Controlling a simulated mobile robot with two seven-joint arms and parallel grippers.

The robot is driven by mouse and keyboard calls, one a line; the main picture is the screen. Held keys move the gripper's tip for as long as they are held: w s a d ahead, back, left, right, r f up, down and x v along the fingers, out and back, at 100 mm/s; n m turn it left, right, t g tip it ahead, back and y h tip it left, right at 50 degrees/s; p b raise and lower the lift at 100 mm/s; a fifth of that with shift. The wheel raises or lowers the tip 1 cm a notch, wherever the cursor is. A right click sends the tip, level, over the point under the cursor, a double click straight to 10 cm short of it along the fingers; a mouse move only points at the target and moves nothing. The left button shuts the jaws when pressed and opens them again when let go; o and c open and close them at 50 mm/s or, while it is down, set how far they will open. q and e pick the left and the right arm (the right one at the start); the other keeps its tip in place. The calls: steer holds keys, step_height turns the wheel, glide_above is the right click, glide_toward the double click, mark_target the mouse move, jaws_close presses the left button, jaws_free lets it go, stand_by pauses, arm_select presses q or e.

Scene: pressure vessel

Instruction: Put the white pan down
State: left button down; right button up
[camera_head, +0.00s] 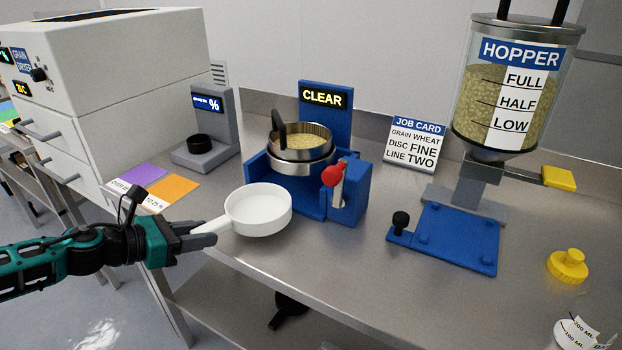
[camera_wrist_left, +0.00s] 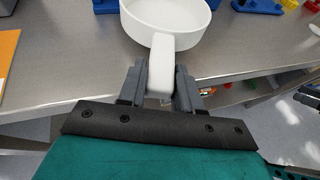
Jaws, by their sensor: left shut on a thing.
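The white pan (camera_head: 259,212) is at the front edge of the steel bench, left of the middle, in front of the blue machine. It is level, and its inside looks empty. My left gripper (camera_head: 205,236) is shut on the pan's handle, which points left and toward me. In the left wrist view, the handle (camera_wrist_left: 161,68) sits between the two grey fingers, and the pan's bowl (camera_wrist_left: 165,16) lies beyond them over the bench. I cannot tell whether the pan's bottom touches the bench. My right gripper is not in view.
Behind the pan stands the blue machine (camera_head: 352,195) with a red-knobbed lever and a sieve of grain (camera_head: 301,142). Purple and orange cards (camera_head: 172,188) lie to the left. A hopper (camera_head: 510,90) and a blue plate (camera_head: 457,238) are at right. The bench front right of the pan is clear.

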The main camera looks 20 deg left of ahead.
mark_target(243, 192)
arm_select(q)
steer(key=shift+a, duration=0.3)
steer(key=shift+w+m+h, duration=0.3)
steer(key=shift+w, duration=0.05)
steer(key=w+b, duration=0.1)
steer(key=w, duration=0.1)
steer(key=w+b, duration=0.1)
steer(key=w, duration=0.1)
steer(key=w+b, duration=0.1)
steer(key=w, duration=0.1)
steer(key=shift+w+d+f+b, duration=0.15)
steer(key=shift+w+d+b, duration=0.15)
steer(key=shift+b, duration=0.1)
steer(key=shift+w, duration=0.3)
steer(key=shift+w+r+b, duration=0.2)
steer(key=shift+w+b, duration=0.1)
steer(key=shift+w, duration=0.75)
steer(key=shift+w+d+r+p, duration=0.1)
steer(key=shift+w+p, duration=0.3)
steer(key=shift+w, duration=0.6)
steer(key=shift+w+d+p, duration=0.1)
steer(key=shift+w+p, duration=0.2)
steer(key=shift+w, duration=0.75)
steer(key=shift+w+d, duration=0.1)
steer(key=shift+w, duration=0.35)
steer(key=w, duration=0.3)
steer(key=shift+d+p, duration=0.15)
steer(key=shift+p, duration=0.25)
steer(key=shift+s+f, duration=0.1)
steer(key=shift+f, duration=0.85)
